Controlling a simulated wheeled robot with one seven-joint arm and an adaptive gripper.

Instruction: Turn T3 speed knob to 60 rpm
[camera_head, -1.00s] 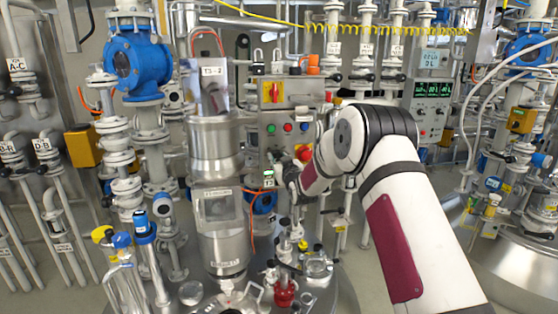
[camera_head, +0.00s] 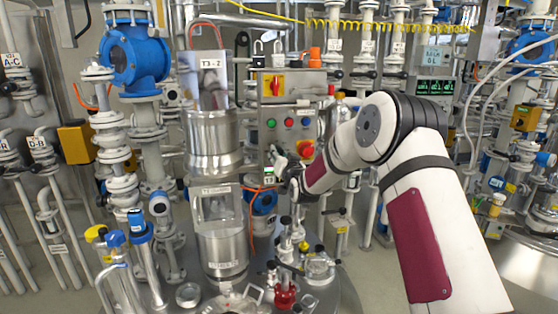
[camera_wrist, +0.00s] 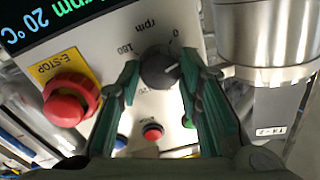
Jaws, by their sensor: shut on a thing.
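The speed knob (camera_wrist: 158,68) is a dark round knob on a grey control panel (camera_wrist: 112,38), with "rpm", "0" and "180" printed around it in the wrist view. My gripper (camera_wrist: 160,72) has its green-lined fingers on either side of the knob and is shut on it. A pale pointer mark shows on the knob's right side; its exact reading is too small to tell. A display (camera_wrist: 50,15) with green "rpm" and blue "20 °C" is cut off, so the speed figure is hidden. In the head view my gripper (camera_head: 283,170) is at the panel's lower part, hiding the knob.
A red E-stop button (camera_wrist: 68,100) on a yellow plate sits close left of the fingers. A red button (camera_wrist: 152,131) and a blue button lie just below the knob. The steel motor housing (camera_wrist: 265,40) stands close on the right. Glassware and fittings (camera_head: 285,295) stand below.

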